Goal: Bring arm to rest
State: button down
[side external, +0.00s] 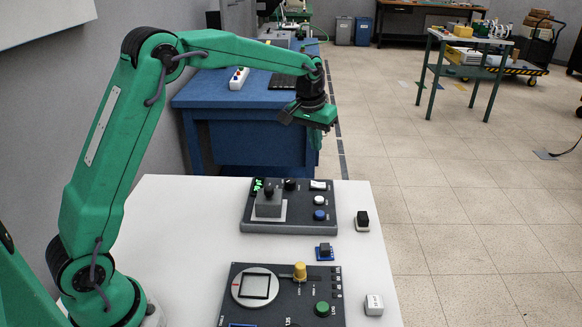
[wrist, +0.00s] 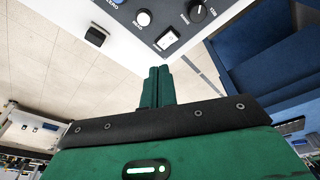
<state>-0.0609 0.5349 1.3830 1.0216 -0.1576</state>
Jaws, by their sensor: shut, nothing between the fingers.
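My gripper (side external: 314,140) hangs from the raised green arm in the side external view, above and behind the far edge of the white table (side external: 190,215). Its fingers point down and are closed together with nothing between them. In the wrist view the shut green fingers (wrist: 156,85) reach toward the edge of a grey control panel (wrist: 165,20) and touch nothing I can make out. The same panel (side external: 262,222) lies on the table below and in front of the gripper in the side view, with a joystick, knobs and buttons.
A second panel (side external: 237,300) with a round dial and yellow knob lies nearer. A blue desk (side external: 250,110) stands behind. The table's left part is clear.

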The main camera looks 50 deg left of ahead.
jog(key=s+d+r+m+t, duration=0.1)
jog(key=s+r, duration=0.4)
jog(key=s, duration=0.4)
jog(key=s+d+r+t, duration=0.1)
jog(key=s+r, duration=0.4)
jog(key=s, duration=0.3)
jog(key=s+f, duration=0.1)
jog(key=s, duration=0.7)
jog(key=s+d+f+m+t, duration=0.1)
jog(key=s+f, duration=0.1)
jog(key=s, duration=0.7)
jog(key=shift+s+d+f, duration=0.15)
jog(key=shift+d, duration=0.1)
